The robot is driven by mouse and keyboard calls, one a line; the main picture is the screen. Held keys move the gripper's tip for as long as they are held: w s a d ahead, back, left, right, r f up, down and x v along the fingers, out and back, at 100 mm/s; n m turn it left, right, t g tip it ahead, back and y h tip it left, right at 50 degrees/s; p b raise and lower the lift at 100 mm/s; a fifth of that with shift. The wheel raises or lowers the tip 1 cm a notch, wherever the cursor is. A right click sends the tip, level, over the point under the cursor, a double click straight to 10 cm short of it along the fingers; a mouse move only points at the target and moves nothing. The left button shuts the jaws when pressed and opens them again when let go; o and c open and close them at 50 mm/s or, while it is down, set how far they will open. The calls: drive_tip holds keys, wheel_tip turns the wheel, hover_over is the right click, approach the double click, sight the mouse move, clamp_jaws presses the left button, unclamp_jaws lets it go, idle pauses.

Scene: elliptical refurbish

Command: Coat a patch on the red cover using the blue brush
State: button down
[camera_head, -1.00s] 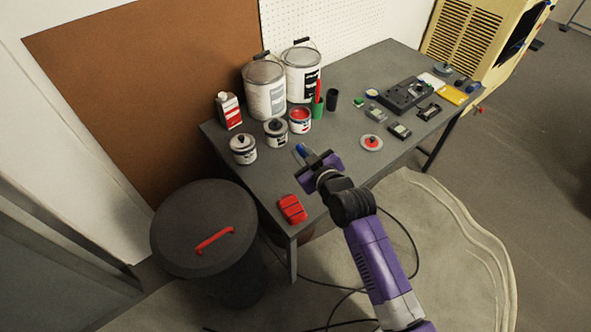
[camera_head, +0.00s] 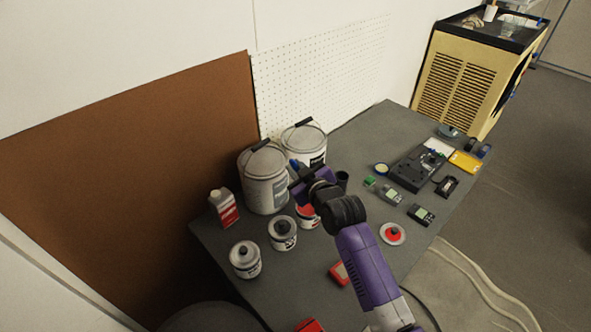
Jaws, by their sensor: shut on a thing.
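My gripper (camera_head: 297,175) is shut on the blue brush (camera_head: 296,163), of which only a small blue part shows. It is raised in front of the large paint cans, above the open can of red paint (camera_head: 305,214), which it partly hides. The bristles cannot be made out, nor whether they touch anything. A flat red piece (camera_head: 338,273) lies on the table, partly behind my arm. Another red piece (camera_head: 310,325) is cut off by the bottom edge. I cannot tell which of them is the red cover.
Two large paint cans (camera_head: 265,183), a red-and-white bottle (camera_head: 224,207) and two small lidded cans (camera_head: 245,260) stand at left on the grey table (camera_head: 365,135). A red-centred lid (camera_head: 392,234) lies right of my arm. Electronic devices (camera_head: 420,168) fill the right part. A black cup (camera_head: 342,179) stands close behind my wrist.

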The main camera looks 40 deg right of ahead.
drive_tip(key=shift+f+b, duration=2.4)
drive_tip(key=shift+f, duration=0.6)
drive_tip(key=shift+f+b, duration=0.4)
drive_tip(key=shift+f, duration=0.25)
drive_tip(key=shift+r, duration=0.1)
drive_tip(key=shift+r+p, duration=2.9)
drive_tip(key=shift+r, duration=0.7)
drive_tip(key=shift+f, duration=0.1)
